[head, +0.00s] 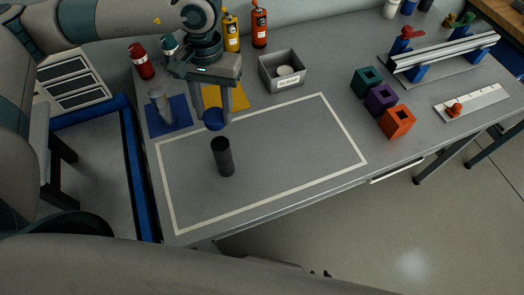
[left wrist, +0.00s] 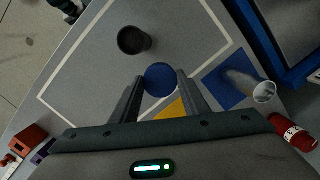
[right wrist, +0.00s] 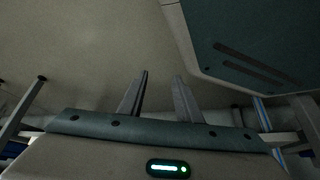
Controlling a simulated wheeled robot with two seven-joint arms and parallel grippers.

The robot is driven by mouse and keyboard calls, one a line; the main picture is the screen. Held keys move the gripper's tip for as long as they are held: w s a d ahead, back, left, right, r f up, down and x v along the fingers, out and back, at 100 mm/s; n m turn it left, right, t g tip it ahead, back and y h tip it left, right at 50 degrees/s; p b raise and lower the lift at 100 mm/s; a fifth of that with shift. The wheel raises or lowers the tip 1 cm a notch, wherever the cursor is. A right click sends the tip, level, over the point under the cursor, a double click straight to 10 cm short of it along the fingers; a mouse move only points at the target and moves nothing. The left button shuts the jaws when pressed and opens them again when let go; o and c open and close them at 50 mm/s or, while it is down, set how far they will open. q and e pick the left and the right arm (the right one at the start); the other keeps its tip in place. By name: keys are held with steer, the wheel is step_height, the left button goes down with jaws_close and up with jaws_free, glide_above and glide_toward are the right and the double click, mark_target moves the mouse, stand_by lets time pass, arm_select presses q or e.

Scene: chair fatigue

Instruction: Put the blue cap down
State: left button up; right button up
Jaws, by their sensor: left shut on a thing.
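The blue cap (head: 214,119) is between the fingers of my left gripper (head: 224,118), which is shut on it. In the left wrist view the cap (left wrist: 160,79) shows as a round blue disc between the fingertips (left wrist: 158,85). It is held above the table, near the far edge of the white outlined area. A dark open cylinder (head: 222,157) stands upright inside that outline, just nearer than the cap; it also shows in the left wrist view (left wrist: 133,40). My right gripper (right wrist: 160,92) shows in its own wrist view with its fingers apart and nothing between them.
A blue mat (head: 168,128) with a grey cylinder (head: 160,105) and a yellow mat (head: 238,97) lie behind the outline. A grey bin (head: 283,85) stands further back. Teal, purple and orange blocks (head: 397,121) stand to the right. The outline's right half is clear.

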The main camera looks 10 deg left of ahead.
arm_select(q)
steer(key=shift+d, duration=0.1)
arm_select(e)
steer(key=o, duration=0.6)
arm_select(q)
steer(key=shift+w+d, duration=0.15)
steer(key=shift+d, duration=0.45)
steer(key=d+n+p, duration=0.4)
steer(key=d+p, duration=0.1)
steer(key=d, duration=1.3)
steer(key=shift+s+h, duration=0.3)
steer(key=shift+s, duration=0.1)
arm_select(e)
steer(key=s+d+g, duration=0.1)
steer(key=s+d, duration=0.1)
steer(key=s, duration=0.3)
steer(key=s+d+f+g+h, duration=0.1)
steer(key=s+d+g, duration=0.1)
steer(key=s, duration=0.4)
steer(key=s+d+f+g, duration=0.1)
steer(key=s+d, duration=0.2)
steer(key=s, duration=0.3)
steer(key=shift+g+h, duration=0.3)
steer(key=shift+g, duration=0.1)
